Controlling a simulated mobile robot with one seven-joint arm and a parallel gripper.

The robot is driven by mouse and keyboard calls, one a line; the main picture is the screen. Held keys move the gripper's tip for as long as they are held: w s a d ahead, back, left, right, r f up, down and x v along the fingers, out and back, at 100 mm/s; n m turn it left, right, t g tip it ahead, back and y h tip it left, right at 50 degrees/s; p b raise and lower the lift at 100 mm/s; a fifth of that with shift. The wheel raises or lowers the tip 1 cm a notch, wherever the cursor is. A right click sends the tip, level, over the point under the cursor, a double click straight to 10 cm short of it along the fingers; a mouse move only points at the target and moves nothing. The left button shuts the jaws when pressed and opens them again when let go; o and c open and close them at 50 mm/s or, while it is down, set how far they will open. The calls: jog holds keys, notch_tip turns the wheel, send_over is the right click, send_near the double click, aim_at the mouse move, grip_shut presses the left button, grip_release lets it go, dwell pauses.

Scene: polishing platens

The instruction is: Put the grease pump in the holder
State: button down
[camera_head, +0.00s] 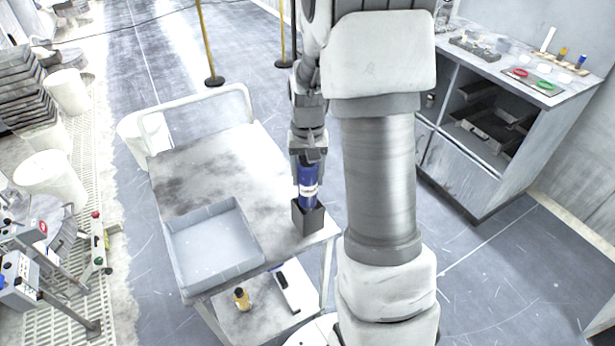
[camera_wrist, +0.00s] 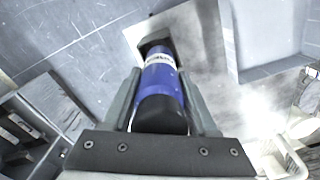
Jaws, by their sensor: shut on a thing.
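The grease pump (camera_head: 308,186) is a blue cylinder with a white label band and a dark end. My gripper (camera_head: 309,158) is shut on its upper end, and the pump hangs about upright. The holder (camera_head: 308,217) is a dark square box at the cart's near right corner. The pump's lower end is at the holder's opening and appears to be inside it; how deep it sits is hidden. In the wrist view the pump (camera_wrist: 160,82) lies between the two fingers, with its far end at the dark holder (camera_wrist: 153,47).
The holder stands on a grey cart (camera_head: 215,160). A shallow grey tray (camera_head: 213,245) is left of it. A yellow bottle (camera_head: 241,298) and a dark-and-white object (camera_head: 287,287) lie on the lower shelf. A cabinet (camera_head: 500,120) with small items stands at right. The cart's back is clear.

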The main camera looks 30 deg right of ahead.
jog(key=shift+f, duration=0.6)
jog(key=shift+f+b, duration=0.5)
jog(key=shift+c, duration=0.9)
grip_release()
